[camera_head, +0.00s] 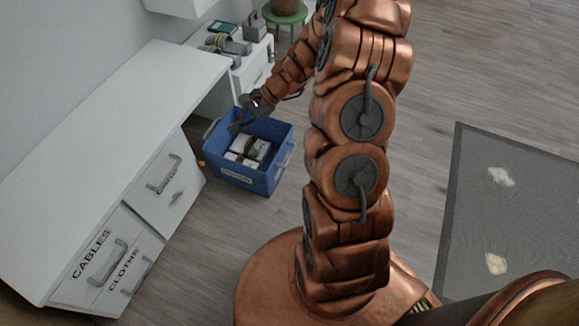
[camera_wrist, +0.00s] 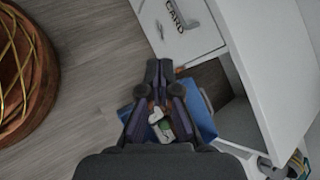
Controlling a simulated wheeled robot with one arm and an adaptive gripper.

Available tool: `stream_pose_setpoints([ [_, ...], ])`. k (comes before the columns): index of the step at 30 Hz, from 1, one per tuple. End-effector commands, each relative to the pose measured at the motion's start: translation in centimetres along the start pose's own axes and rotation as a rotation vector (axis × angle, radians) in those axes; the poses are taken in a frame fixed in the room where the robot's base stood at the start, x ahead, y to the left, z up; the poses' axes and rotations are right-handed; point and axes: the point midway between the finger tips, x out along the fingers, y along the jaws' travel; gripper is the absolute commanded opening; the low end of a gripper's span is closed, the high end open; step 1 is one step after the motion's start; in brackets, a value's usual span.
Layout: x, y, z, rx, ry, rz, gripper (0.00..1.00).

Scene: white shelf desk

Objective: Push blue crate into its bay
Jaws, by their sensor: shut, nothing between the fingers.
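The blue crate (camera_head: 240,176) stands on the floor in front of the white desk (camera_head: 130,95), at the opening between its two drawer units. White boxes and a small green item lie inside it. My gripper (camera_head: 235,128) is over the crate's rear left part in the head view; I cannot tell whether it touches the crate. In the wrist view my gripper (camera_wrist: 159,65) has its fingertips together with nothing between them. Its fingers hide much of the blue crate (camera_wrist: 200,118) there. The bay (camera_wrist: 212,85) shows as a dark opening under the desk beside the crate.
The left drawer unit (camera_head: 160,180) has labelled drawers with handles. Shoes (camera_head: 222,45) and a dark phone-like item (camera_head: 222,27) lie on the desk's far part. A green stool (camera_head: 285,17) stands at the back.

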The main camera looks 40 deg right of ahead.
Motion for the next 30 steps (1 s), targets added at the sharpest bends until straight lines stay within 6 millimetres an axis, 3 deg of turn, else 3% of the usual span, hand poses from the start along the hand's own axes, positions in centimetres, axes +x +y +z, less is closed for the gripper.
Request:
stream_pose_setpoints([
  [1, 0.6, 0.5, -2.6, 0.056, 0.003, -0.031, 0.00],
  [6, 1.1, 1.3, -10.3, 0.234, 0.035, -0.144, 0.00],
  [11, 1.5, 3.6, -17.7, 0.409, 0.067, -0.244, 0.00],
  [17, 1.8, 8.3, -27.0, 0.630, 0.122, -0.362, 0.00],
  [21, 2.1, 12.7, -32.9, 0.782, 0.164, -0.432, 0.00],
  [25, 2.1, 16.5, -37.0, 0.895, 0.199, -0.485, 0.00],
  [30, 2.3, 19.8, -39.9, 0.986, 0.227, -0.523, 0.00],
])
